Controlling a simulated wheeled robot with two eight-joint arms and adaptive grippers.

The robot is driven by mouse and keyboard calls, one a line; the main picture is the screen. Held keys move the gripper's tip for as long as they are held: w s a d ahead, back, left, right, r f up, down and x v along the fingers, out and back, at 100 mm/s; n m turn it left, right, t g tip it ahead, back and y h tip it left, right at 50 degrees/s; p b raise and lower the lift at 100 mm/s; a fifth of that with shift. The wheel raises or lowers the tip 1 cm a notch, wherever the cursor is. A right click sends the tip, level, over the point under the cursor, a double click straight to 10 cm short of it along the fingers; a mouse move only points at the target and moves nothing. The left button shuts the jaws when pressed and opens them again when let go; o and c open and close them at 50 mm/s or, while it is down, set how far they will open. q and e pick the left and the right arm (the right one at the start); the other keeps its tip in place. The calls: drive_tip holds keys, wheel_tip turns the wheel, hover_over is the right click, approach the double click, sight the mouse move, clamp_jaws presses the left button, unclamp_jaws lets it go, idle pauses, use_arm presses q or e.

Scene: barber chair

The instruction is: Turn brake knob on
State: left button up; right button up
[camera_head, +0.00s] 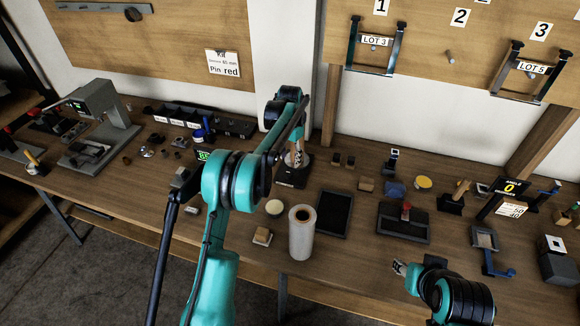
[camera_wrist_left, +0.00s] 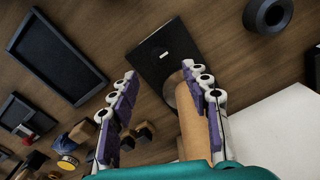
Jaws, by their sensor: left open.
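No part is clearly marked as the brake knob. A dark base with a small label (camera_head: 290,178) stands mid-bench; in the left wrist view the dark base (camera_wrist_left: 165,50) has a round grey disc at its edge. A brown upright piece (camera_wrist_left: 195,135) shows between the fingers, near the right-hand one. My left gripper (camera_head: 300,157) is open and points down over this base; its two fingers also show spread in the left wrist view (camera_wrist_left: 163,95). Contact cannot be told. A dark plate carries a red knob (camera_head: 406,210) farther right. My right gripper (camera_head: 399,268) is low at the right, its jaws unclear.
A white roll (camera_head: 302,240) and a dark tray (camera_head: 322,213) stand in front of the left gripper. Small blocks and a yellow disc (camera_head: 423,183) lie to the right. A grey machine (camera_head: 100,120) stands at the left. The pegboard (camera_head: 450,70) rises behind.

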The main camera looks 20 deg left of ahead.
use_arm(q)
drive_tip(key=shift+r, duration=2.35)
drive_tip(key=s+d+r+n+t, duration=0.1)
drive_tip(key=s+r+t, duration=0.1)
drive_tip(key=s+r, duration=0.55)
drive_tip(key=s+d+r+n+t, duration=0.1)
drive_tip(key=s+r, duration=0.4)
drive_tip(key=s, duration=0.5)
drive_tip(key=s+f+n+t, duration=0.1)
drive_tip(key=s+f+t, duration=0.1)
drive_tip(key=s, duration=0.8)
drive_tip(key=s+f+n+t, duration=0.2)
drive_tip(key=s+f, duration=0.2)
drive_tip(key=s, duration=0.6)
drive_tip(key=shift+d+f, duration=0.2)
drive_tip(key=shift+d, duration=0.25)
